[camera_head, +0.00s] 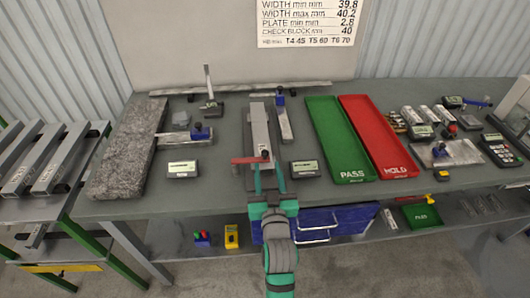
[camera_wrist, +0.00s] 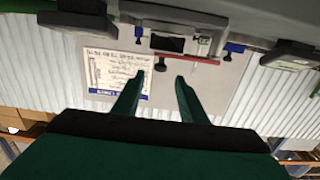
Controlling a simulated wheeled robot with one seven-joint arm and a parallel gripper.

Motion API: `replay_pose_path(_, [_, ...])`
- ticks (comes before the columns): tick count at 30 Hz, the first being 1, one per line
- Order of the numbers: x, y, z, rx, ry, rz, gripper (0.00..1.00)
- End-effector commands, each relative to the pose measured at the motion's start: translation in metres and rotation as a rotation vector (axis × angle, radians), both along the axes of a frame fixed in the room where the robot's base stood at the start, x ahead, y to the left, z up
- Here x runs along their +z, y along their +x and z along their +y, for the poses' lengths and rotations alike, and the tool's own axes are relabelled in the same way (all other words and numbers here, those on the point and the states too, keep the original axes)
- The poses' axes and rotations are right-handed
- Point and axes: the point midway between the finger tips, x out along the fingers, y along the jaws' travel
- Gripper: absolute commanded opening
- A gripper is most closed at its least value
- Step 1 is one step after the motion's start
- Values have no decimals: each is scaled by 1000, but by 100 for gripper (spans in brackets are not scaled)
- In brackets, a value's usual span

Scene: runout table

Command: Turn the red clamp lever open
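The red clamp lever (camera_head: 245,160) lies crosswise at the near end of a long grey clamp fixture (camera_head: 259,128) at the middle of the bench. In the wrist view the lever shows as a thin red bar (camera_wrist: 190,60) near the top, under the grey fixture body (camera_wrist: 180,40). My gripper (camera_head: 267,172) is at the bench's front edge, close to the lever's right part. In the wrist view my two green fingers (camera_wrist: 159,78) are spread, with nothing between them. The lever appears just beyond the fingertips; I cannot tell whether they touch.
Small displays (camera_head: 183,169) and (camera_head: 304,168) stand left and right of the fixture. A granite slab (camera_head: 130,145) lies at left. The green PASS tray (camera_head: 340,140) and red HOLD tray (camera_head: 380,140) lie to the right. A blue drawer unit (camera_head: 350,219) sits below.

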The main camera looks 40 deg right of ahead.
Motion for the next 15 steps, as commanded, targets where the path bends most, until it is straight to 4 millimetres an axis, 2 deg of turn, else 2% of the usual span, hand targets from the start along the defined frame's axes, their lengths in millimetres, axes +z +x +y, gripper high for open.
replay_pose_path(6, [1,33,-20,0,0,-1,39])
replay_pose_path(15, [0,64,-39,0,1,-1,39])
